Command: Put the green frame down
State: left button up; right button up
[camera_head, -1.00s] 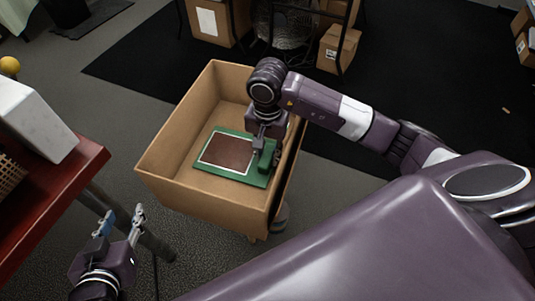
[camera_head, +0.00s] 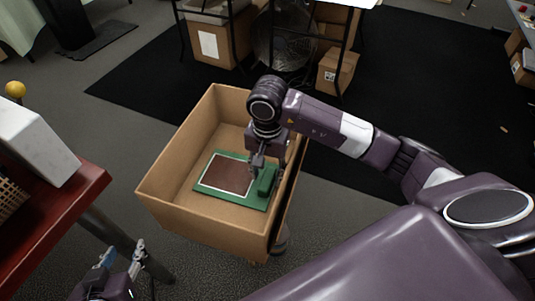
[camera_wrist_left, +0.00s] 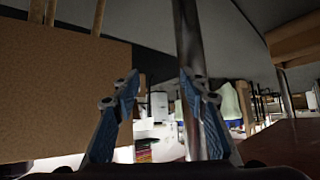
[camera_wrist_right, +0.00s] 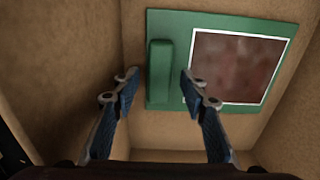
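The green frame (camera_head: 236,200) has a brown panel with a white border and a raised green handle (camera_wrist_right: 160,72). It lies flat on the floor of an open cardboard box (camera_head: 178,208). My right gripper (camera_head: 258,171) is inside the box over the handle side of the frame. In the right wrist view, its fingers (camera_wrist_right: 157,80) are apart with the handle in line between them, not touching it. My left gripper (camera_head: 123,256) is at the lower left, outside the box. In the left wrist view, its fingers (camera_wrist_left: 160,84) are apart and empty.
A red table (camera_head: 62,207) with a white object (camera_head: 38,140) stands at the left. The box walls surround the right gripper closely. A black mat (camera_head: 150,85), more boxes (camera_head: 337,72) and a fan lie beyond.

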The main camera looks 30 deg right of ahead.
pick_arm(q)
jog(key=s+a+f+g+p, duration=0.1)
jog(key=s+a+f+g, duration=0.1)
jog(key=s, duration=0.4)
jog(key=s+a+f+g+y+p, duration=0.1)
jog(key=s+f+g, duration=0.3)
jog(key=s, duration=0.1)
jog(key=shift+s+a, duration=0.4)
pick_arm(e)
notch_tip(320, 180, up, 10)
pick_arm(q)
jog(key=shift+r, duration=0.1)
pick_arm(e)
jog(key=shift+r, duration=0.2)
